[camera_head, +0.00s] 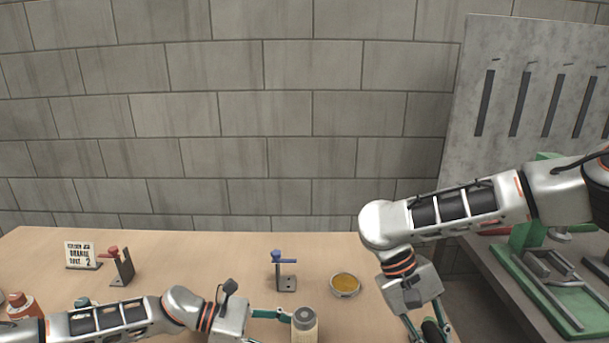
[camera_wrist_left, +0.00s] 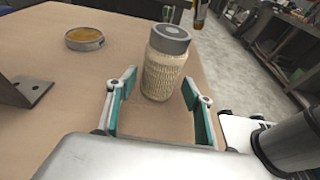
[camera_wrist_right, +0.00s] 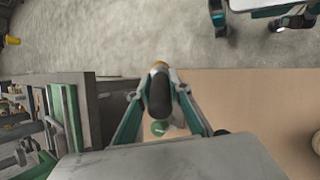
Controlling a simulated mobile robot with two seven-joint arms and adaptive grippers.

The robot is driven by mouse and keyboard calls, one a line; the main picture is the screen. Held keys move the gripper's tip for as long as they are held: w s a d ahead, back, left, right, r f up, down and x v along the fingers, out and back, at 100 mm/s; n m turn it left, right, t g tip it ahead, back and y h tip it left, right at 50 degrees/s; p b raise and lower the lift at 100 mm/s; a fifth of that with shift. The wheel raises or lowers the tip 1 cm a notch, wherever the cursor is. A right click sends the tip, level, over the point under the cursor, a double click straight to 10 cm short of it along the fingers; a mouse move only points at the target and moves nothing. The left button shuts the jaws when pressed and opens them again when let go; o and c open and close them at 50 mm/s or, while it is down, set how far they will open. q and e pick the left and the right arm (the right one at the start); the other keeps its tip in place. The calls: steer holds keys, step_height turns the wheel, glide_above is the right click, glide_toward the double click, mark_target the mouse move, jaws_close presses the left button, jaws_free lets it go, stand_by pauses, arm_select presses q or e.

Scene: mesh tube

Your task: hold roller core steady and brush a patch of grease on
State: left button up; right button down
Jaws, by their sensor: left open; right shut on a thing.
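The roller core (camera_head: 304,325), a pale mesh cylinder with a grey cap, stands upright near the table's front edge. My left gripper (camera_head: 272,315) is open. In the left wrist view the roller core (camera_wrist_left: 163,78) stands between its two spread teal fingers (camera_wrist_left: 160,85), with gaps on both sides. My right gripper (camera_head: 428,325) is shut on a dark-handled tool, likely the brush (camera_head: 432,331), at the table's right edge. In the right wrist view the black handle (camera_wrist_right: 160,97) lies between the fingers; its bristles are not clear. A round metal dish of amber grease (camera_head: 345,284) sits on the table.
A bracket with a blue knob (camera_head: 286,278) stands behind the roller core. Farther left are a red-knobbed bracket (camera_head: 121,268), a small sign (camera_head: 82,255) and an orange bottle (camera_head: 22,306). A bench with a green machine (camera_head: 540,285) is at right. The table between dish and brackets is clear.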

arm_select(q)
steer(key=shift+x, duration=0.8)
steer(key=shift+r, duration=0.1)
steer(key=c, duration=0.8)
steer(key=shift+o, duration=0.2)
